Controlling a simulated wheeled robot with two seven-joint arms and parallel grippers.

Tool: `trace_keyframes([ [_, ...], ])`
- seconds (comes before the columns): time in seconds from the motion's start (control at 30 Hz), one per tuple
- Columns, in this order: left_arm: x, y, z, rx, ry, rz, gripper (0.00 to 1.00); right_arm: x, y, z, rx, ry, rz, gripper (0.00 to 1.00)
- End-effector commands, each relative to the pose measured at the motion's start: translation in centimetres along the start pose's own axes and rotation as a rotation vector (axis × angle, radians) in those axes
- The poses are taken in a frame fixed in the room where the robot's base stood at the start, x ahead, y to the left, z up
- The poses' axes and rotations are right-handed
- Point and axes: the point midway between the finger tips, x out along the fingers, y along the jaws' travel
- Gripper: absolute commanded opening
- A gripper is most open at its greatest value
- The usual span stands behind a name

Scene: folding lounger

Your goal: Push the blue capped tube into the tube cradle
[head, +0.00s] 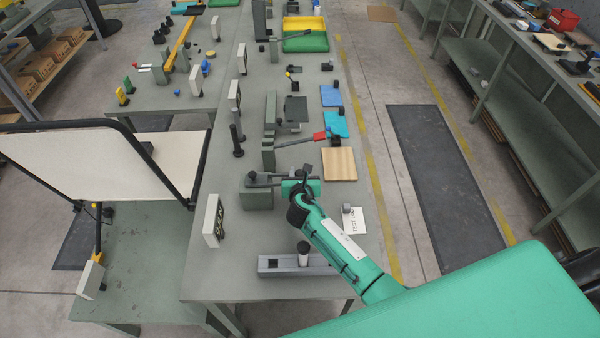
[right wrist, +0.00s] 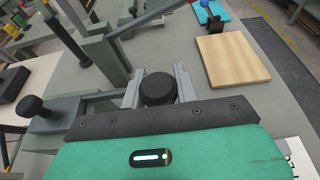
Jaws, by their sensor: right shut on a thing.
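My right gripper (head: 302,183) is low over the bench beside a grey-green block fixture (head: 258,198) with a black knob. In the right wrist view its two grey fingers (right wrist: 158,86) are shut on a round black knob (right wrist: 158,88), seen from above. What lies under the knob is hidden by the gripper. I cannot make out a blue capped tube for certain. My left gripper is out of view.
A wooden board (head: 339,164) lies just beyond my right gripper, with blue pads (head: 336,124) farther back. A red-ended lever (head: 320,136) reaches over the bench. A white upright plate (head: 212,220) stands at the left edge. A white card (head: 355,221) lies beside my right arm.

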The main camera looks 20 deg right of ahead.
Motion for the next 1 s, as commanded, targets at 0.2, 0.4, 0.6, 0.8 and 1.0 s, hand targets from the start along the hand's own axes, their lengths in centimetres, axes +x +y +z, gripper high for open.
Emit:
trace_keyframes([
  [0.2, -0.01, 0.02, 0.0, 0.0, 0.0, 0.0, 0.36, -0.01, -0.01, 0.01, 0.0, 0.0, 0.0, 0.0],
  [0.4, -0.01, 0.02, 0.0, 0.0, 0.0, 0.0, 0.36, -0.01, -0.01, 0.02, 0.0, 0.0, 0.0, 0.0],
  [0.6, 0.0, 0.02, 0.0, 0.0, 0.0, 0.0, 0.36, -0.02, 0.07, 0.04, 0.0, -0.001, 0.002, 0.56],
  [0.8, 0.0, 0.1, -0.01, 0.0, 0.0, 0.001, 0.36, -0.07, 0.26, 0.05, 0.001, -0.001, 0.005, 0.56],
  [1.0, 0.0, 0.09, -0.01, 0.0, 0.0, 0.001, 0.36, -0.11, 0.38, 0.07, 0.002, -0.001, 0.008, 0.56],
])
